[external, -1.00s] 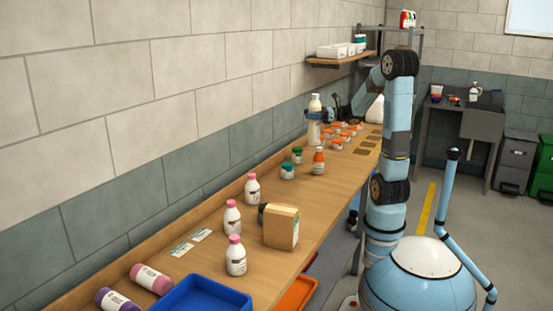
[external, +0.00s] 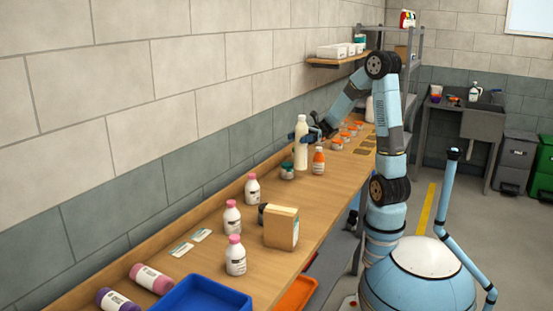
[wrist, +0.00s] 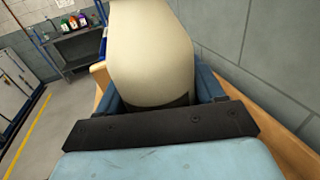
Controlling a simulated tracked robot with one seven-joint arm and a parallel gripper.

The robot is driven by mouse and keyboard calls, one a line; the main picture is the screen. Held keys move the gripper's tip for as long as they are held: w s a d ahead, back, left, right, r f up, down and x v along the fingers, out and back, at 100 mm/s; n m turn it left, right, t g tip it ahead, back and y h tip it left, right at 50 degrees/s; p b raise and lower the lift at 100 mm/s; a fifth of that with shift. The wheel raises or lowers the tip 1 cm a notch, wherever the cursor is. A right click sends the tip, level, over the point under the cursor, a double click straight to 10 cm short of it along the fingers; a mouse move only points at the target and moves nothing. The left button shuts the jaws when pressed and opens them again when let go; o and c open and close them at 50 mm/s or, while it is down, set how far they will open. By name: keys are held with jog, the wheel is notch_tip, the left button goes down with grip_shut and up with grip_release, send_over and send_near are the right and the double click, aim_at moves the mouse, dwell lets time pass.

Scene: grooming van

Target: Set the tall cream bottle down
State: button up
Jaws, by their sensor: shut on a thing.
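Several orange-lidded jars stand farther along the bench (external: 225,264). Pink-capped bottles (external: 232,217) and a tan box (external: 281,227) stand nearer. A blue tray (external: 200,296) lies at the near end. The block wall runs along the bench's back.

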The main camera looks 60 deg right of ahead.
aim_at(296, 162)
jog(key=shift+f, duration=5.7)
jog(key=o, duration=1.4)
jog(key=shift+c, duration=0.2)
jog(key=v, duration=1.2)
jog(key=shift+o, duration=0.3)
